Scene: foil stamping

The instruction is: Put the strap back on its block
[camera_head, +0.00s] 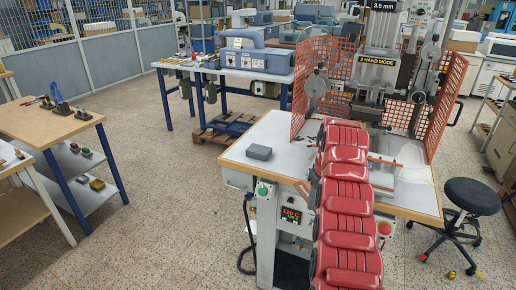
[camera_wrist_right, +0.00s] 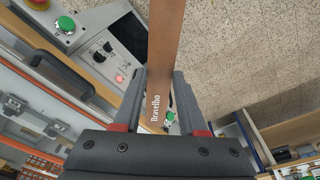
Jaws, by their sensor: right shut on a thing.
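The brown strap (camera_wrist_right: 166,40), printed "Bravelho", runs lengthwise between the fingers of my right gripper (camera_wrist_right: 158,100) in the right wrist view. The gripper is shut on it, and the strap's far end runs out of the top of the picture. In the head view my red right arm reaches up over the front of the press table and hides its gripper. A thin brown strip (camera_head: 386,161), perhaps the strap, shows just right of the arm. A small grey block (camera_head: 258,152) lies on the left part of the press table, bare on top. My left gripper is not in view.
The press (camera_head: 385,75) stands at the back of its table (camera_head: 240,163) between orange mesh guards (camera_head: 316,70). A black stool (camera_head: 472,196) is at the right. A wooden workbench (camera_head: 50,125) stands at the left, with open floor between.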

